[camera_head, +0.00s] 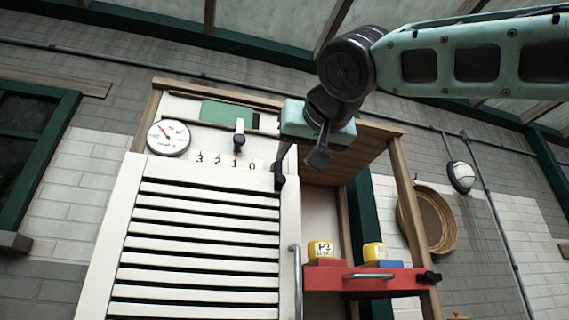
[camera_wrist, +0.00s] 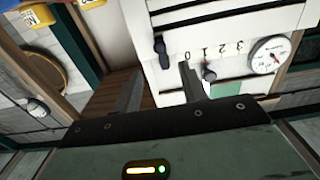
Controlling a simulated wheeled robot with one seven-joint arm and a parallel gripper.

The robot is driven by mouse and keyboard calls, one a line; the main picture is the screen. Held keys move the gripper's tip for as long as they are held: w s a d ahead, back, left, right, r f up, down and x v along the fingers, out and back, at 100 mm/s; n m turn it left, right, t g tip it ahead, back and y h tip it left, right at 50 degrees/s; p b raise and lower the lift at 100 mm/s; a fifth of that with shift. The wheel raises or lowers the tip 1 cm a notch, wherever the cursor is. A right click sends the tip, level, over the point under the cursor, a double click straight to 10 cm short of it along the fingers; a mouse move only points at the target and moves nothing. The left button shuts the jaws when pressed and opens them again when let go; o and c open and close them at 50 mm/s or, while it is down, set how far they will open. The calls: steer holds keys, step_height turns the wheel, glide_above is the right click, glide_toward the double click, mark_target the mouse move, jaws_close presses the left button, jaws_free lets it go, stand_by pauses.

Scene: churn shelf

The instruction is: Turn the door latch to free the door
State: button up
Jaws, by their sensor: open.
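The door latch (camera_head: 280,181) is a small black piece at the upper right corner of the white slatted door (camera_head: 200,240). In the wrist view the latch (camera_wrist: 161,50) shows beyond the fingertips, roughly between them and upright in the picture. The door fills the left of the cabinet and looks shut. My gripper (camera_head: 300,160) hangs by the latch, with its fingers spread and nothing between them; it also shows in the wrist view (camera_wrist: 160,76). One finger overlaps the latch area in the head view, so I cannot tell whether they touch.
The door's handle (camera_head: 296,275) stands out below the latch. A basket (camera_head: 446,220) hangs on the wall.

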mark_target(282, 178)
steer(key=p+x, duration=0.4)
steer(key=x, duration=0.3)
steer(key=shift+w+a+r, duration=0.1)
steer(key=shift+w, duration=0.2)
steer(key=shift+w+a, duration=0.15)
steer(key=shift+w, duration=0.35)
jaws_close()
